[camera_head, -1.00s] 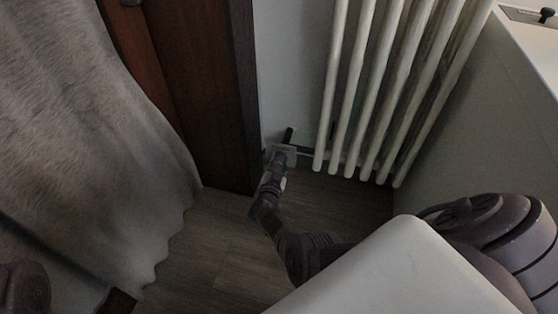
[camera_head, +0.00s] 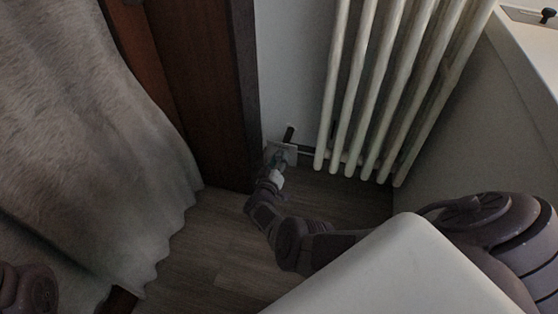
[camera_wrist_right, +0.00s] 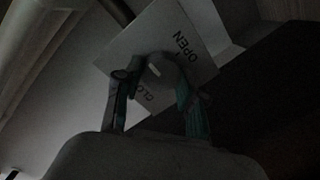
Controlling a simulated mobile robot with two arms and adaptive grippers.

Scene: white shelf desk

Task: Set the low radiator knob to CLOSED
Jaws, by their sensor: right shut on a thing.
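The low radiator knob (camera_wrist_right: 165,72) shows in the right wrist view as a grey round cap with a small pale mark on its left part. Behind it is a white label plate (camera_wrist_right: 140,42) with OPEN at the upper right; CLO shows at the lower left, its rest hidden by the knob and gripper. My right gripper (camera_wrist_right: 157,86) is shut on the knob, one teal-lined finger on each side. In the head view my right gripper (camera_head: 279,158) is low at the white plate (camera_head: 286,148), where the knob is too small to make out. My left gripper is out of view.
The white column radiator (camera_head: 375,90) stands just right of the plate, with a dark pipe (camera_head: 289,134) beside it. A dark wooden frame (camera_head: 225,100) and a grey curtain (camera_head: 90,150) are on the left. Bare floor (camera_head: 215,245) lies below.

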